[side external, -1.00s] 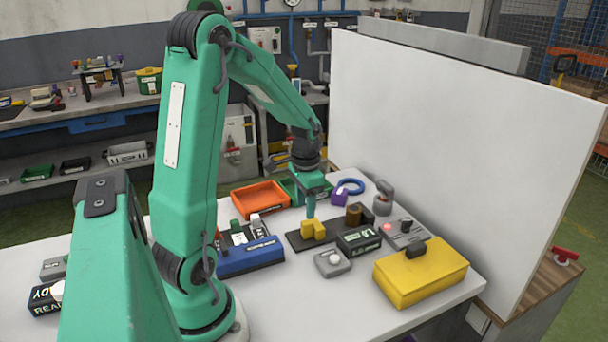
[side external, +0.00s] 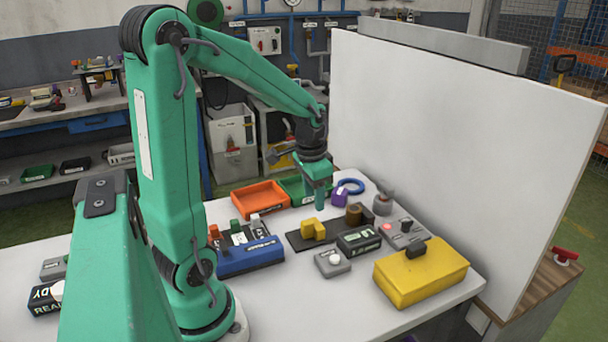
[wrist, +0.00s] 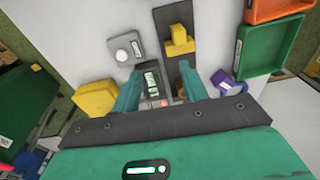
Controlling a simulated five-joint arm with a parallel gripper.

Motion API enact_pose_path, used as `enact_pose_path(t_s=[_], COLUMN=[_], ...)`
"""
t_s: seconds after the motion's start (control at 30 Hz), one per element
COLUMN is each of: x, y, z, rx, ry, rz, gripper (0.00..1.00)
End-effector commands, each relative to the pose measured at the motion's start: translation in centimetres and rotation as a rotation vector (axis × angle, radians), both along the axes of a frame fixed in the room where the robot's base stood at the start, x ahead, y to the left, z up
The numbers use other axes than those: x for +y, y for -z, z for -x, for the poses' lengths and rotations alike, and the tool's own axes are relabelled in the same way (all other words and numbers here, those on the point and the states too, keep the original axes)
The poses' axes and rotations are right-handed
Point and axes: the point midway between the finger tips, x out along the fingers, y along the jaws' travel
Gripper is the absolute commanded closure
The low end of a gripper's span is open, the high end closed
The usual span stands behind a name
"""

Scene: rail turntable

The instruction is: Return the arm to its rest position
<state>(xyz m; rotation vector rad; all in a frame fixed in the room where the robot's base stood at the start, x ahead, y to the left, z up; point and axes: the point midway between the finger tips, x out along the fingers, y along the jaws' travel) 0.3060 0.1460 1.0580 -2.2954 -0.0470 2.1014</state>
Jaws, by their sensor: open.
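My gripper (side external: 320,200) hangs above the far part of the white table, pointing down. In the wrist view its two green fingers (wrist: 161,95) stand apart with nothing held between them. In the side view it is above and behind the dark rail plate (side external: 300,240), which bears a yellow block (side external: 313,229) and a brown cylinder (side external: 354,214). The yellow block also shows in the wrist view (wrist: 179,42). My arm is bent at the elbow and reaches out over the table.
An orange bin (side external: 260,197) and a green bin (side external: 292,188) stand near the gripper. A display box (side external: 358,240), a grey button box (side external: 332,263), a yellow box (side external: 420,272) and a blue box (side external: 250,258) occupy the table. A white panel (side external: 450,150) stands along the right.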

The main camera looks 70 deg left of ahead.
Motion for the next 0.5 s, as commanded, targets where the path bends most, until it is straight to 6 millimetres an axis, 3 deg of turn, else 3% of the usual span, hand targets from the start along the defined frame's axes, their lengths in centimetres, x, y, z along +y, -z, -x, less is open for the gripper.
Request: enact_pose_path(t_s=[0.2, 0.5], x=[-4.0, -8.8], y=[-3.5, -7.0], z=[0.8, 3.1], rx=[-0.092, -0.216], ry=[0.007, 0.010], rz=[-0.023, -0.023], gripper=[0.56, 0.56])
